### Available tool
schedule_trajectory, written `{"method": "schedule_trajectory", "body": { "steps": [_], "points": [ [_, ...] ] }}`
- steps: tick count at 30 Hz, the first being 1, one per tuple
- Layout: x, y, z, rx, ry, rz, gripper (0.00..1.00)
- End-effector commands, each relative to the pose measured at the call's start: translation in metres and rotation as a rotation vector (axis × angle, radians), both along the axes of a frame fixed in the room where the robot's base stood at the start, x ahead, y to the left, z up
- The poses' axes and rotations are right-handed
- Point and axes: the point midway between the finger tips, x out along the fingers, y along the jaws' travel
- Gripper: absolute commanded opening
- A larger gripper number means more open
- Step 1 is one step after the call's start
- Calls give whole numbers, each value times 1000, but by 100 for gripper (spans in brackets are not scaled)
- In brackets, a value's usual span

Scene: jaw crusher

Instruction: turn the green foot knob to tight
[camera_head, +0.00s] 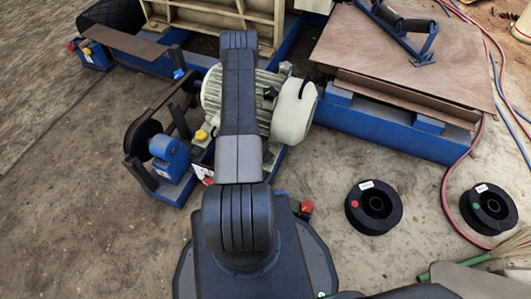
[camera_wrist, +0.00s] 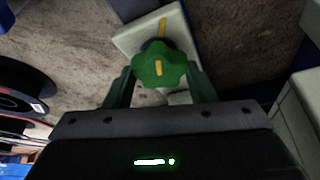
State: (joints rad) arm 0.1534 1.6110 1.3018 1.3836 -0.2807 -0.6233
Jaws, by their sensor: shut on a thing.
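The green foot knob (camera_wrist: 160,64) is lobed, with a short yellow mark on its top. It sits over a pale grey foot plate (camera_wrist: 135,38) that carries a yellow line. The mark and the line both run nearly up and down in the wrist view and look roughly in line. My gripper (camera_wrist: 160,74) is shut on the knob, one dark green finger on each side. In the head view my own arm hides the knob and the gripper. The motor (camera_head: 265,100) is pale and ribbed, partly behind my arm.
A yellow knob (camera_head: 201,135) and a blue pulley unit (camera_head: 170,153) stand left of the motor. A red knob (camera_head: 306,207) shows beside my base. Black spools (camera_head: 357,207) and a red hose (camera_head: 447,185) lie at right. Bare concrete is free at the left.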

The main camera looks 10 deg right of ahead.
Motion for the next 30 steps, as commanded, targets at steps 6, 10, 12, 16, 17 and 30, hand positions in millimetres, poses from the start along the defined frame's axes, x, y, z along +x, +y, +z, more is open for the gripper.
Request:
{"method": "schedule_trajectory", "body": {
  "steps": [6, 10, 12, 16, 17, 30],
  "points": [
    [1, 0, 1, 0, -2, -98, 27],
    [1, 0, 0, 0, -2, -136, 27],
    [2, 0, 0, 0, -2, -150, 27],
    [2, 0, 0, -1, -2, -165, 27],
    [2, 0, 0, -1, -2, -167, 27],
    [2, 0, 0, -1, -2, -172, 56]
  ]
}}
